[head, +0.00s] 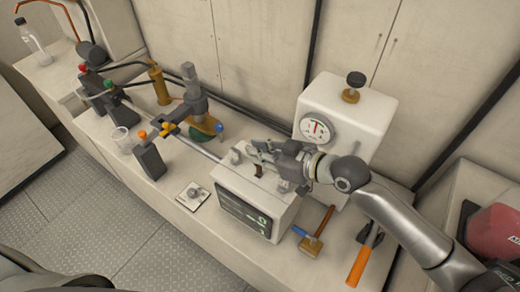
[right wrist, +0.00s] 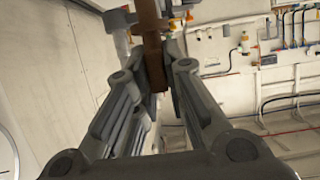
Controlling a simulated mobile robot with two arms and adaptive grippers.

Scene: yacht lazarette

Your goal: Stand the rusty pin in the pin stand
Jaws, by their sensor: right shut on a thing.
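My right gripper (head: 262,156) is shut on the rusty pin (head: 258,170), a short brown rod held above the grey-white box with a dark display. In the right wrist view, the rusty pin (right wrist: 152,45) stands out brown between the fingers of the right gripper (right wrist: 158,80). Its lower tip is hard to make out in the head view. A small pale square plate with a grey raised piece (head: 193,194) lies on the bench, left of the box; it may be the pin stand, but I cannot tell for sure. My left gripper is not in view.
The display box (head: 257,209) stands under my right gripper. A white gauge housing (head: 345,115) rises behind it. A mallet (head: 315,240) and an orange-handled tool (head: 360,262) lie to the right.

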